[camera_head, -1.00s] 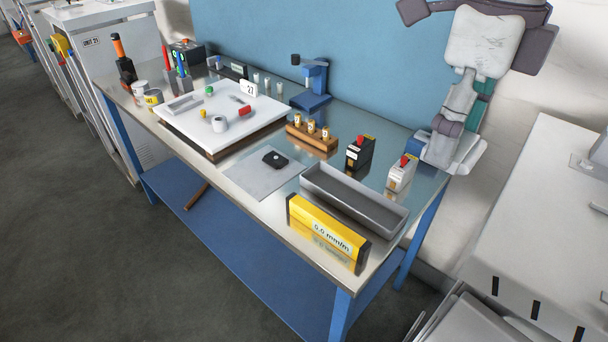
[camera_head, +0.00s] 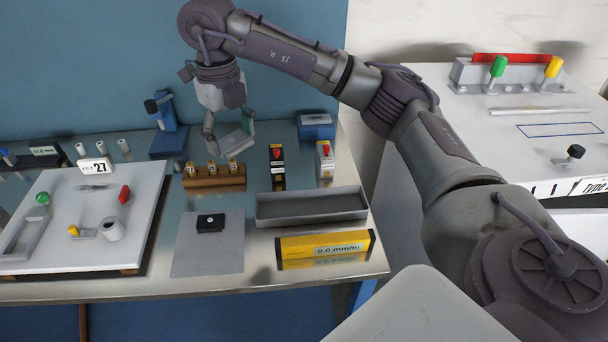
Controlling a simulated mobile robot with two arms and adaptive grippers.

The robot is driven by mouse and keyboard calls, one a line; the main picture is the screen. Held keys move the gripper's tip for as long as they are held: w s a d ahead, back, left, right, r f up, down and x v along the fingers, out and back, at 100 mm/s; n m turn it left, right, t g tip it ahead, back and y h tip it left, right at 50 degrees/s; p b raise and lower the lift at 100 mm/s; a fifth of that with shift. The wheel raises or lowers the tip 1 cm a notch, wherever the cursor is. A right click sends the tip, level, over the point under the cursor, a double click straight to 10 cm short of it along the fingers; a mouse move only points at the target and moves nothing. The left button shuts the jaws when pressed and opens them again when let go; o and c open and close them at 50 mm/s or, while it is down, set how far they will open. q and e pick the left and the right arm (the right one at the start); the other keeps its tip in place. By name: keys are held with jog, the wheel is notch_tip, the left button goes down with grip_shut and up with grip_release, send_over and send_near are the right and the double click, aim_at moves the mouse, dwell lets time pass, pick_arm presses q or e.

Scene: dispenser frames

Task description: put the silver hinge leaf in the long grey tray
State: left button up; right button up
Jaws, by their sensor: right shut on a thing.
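The long grey tray (camera_head: 311,207) lies empty on the right part of the bench, behind a yellow level. My right gripper (camera_head: 230,136) is above the back of the bench, behind the wooden block and left of the tray. It is shut on a flat, pale grey plate (camera_head: 234,144), which looks like the silver hinge leaf; the fingers partly hide it. The plate is apart from the tray. My left gripper is out of view.
The yellow level (camera_head: 325,247) stands in front of the tray. Two small boxes (camera_head: 278,167) (camera_head: 325,162) stand behind it. A wooden block with brass pieces (camera_head: 214,177), a grey mat (camera_head: 209,246) and a white board (camera_head: 60,254) with small parts lie further left.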

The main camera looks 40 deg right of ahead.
pick_arm(q)
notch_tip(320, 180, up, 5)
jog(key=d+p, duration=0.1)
jog(key=p, duration=0.3)
pick_arm(e)
jog(key=s+d+f+m, duration=0.2)
jog(key=d+f+m, duration=0.2)
jog(key=d+f, duration=0.5)
jog(key=s+d+f+m, duration=0.1)
jog(key=d+f+m, duration=0.4)
jog(key=d, duration=0.7)
jog(key=b, duration=0.3)
send_over(285, 211)
jog(key=shift+n, duration=0.4)
notch_tip(285, 211, down, 8)
jog(key=shift+r, duration=0.2)
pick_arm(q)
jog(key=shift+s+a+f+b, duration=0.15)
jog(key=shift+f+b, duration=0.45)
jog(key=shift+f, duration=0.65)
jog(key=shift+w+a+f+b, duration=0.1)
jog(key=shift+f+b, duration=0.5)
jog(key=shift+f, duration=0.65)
pick_arm(e)
jog(key=shift+f, duration=2)
jog(key=shift+f, duration=0.2)
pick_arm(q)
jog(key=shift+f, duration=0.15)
pick_arm(e)
jog(key=o, duration=1.3)
